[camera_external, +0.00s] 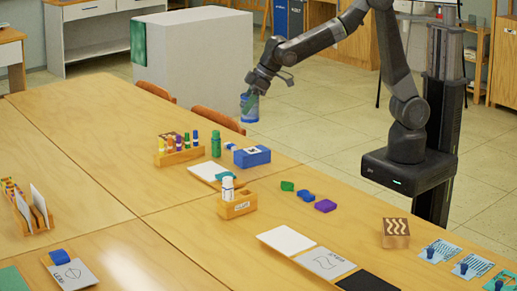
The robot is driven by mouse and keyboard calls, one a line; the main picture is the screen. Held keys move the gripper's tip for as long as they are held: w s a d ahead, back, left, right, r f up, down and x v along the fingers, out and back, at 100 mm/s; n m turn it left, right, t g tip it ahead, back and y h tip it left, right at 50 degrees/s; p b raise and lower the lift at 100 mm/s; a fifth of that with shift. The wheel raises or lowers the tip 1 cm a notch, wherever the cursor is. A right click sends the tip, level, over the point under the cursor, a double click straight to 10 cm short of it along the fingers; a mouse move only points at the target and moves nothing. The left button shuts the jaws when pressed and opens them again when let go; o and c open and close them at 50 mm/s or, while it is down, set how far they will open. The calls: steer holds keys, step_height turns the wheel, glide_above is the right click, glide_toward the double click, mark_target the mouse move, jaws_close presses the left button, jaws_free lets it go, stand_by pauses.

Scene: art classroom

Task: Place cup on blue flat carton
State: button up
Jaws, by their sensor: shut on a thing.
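The cup (250,115) is blue and hangs in the air, held by my gripper (252,93). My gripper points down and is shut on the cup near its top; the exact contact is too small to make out. The blue flat carton (263,158) lies on the table, below the cup in the picture and apart from it. A white and dark mark shows on the carton's top.
On the wooden table (160,225), a green cylinder (216,144) and a wooden rack of markers (180,155) stand left of the carton. A wooden holder with a white bottle (228,189) stands in front. Colored blocks (306,196) lie to the right.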

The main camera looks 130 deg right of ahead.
mark_target(249, 121)
steer(key=f, duration=0.4)
steer(key=a+f, duration=0.1)
steer(key=f, duration=0.1)
steer(key=shift+f+b, duration=0.4)
steer(key=shift+f, duration=1.55)
steer(key=shift+f, duration=0.1)
steer(key=shift+f, duration=0.15)
steer(key=o, duration=0.9)
steer(key=shift+o, duration=0.2)
steer(key=shift+s+r, duration=0.15)
steer(key=shift+r, duration=0.45)
steer(key=v, duration=1.1)
steer(key=shift+s+p, duration=0.2)
steer(key=shift+p, duration=0.15)
